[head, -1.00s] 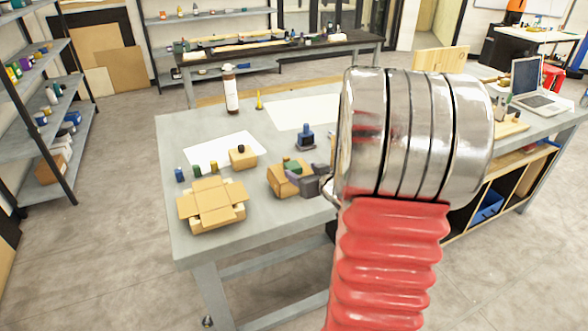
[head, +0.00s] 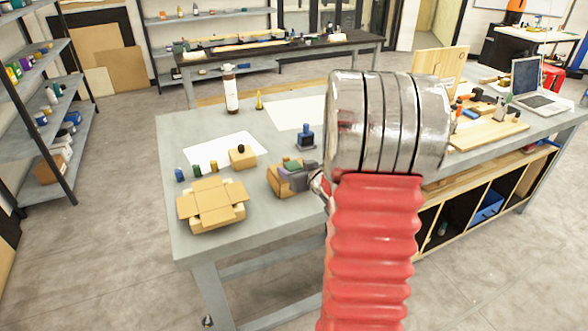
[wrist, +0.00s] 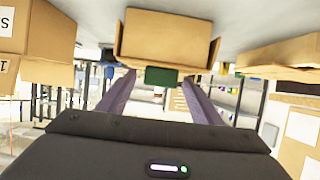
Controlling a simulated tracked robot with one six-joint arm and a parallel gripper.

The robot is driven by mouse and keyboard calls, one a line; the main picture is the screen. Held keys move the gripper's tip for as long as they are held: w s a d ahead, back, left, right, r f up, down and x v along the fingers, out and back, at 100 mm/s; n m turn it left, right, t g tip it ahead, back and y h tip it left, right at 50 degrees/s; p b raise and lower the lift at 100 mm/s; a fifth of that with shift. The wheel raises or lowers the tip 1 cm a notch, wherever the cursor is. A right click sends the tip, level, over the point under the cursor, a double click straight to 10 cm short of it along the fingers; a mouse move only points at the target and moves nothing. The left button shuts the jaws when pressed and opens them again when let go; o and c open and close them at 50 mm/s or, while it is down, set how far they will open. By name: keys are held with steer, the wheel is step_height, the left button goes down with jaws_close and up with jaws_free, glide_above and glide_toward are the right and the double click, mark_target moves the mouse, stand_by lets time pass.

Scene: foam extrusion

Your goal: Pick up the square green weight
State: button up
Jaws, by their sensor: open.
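A green weight (head: 291,163) sits at the top of a small brown cardboard box (head: 276,186) on the grey workbench. In the wrist view the green weight (wrist: 161,75) shows as a green block against the box (wrist: 168,38), between the two fingers. My gripper (head: 292,176) is at the right side of this box, close to the weight, and partly hides both. The jaws are open, with one finger at each side of the weight in the wrist view. I cannot tell whether they touch it.
A flat open carton (head: 212,207) lies at the bench's front left. A small box with a dark weight (head: 243,158) stands behind it, with several small coloured weights (head: 197,171) nearby. A blue item (head: 306,135) and a bottle (head: 231,90) stand farther back. My arm hides the bench's middle.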

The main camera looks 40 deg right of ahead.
steer(key=shift+c, duration=0.7)
steer(key=shift+r, duration=0.1)
jaws_close()
stand_by(0.3)
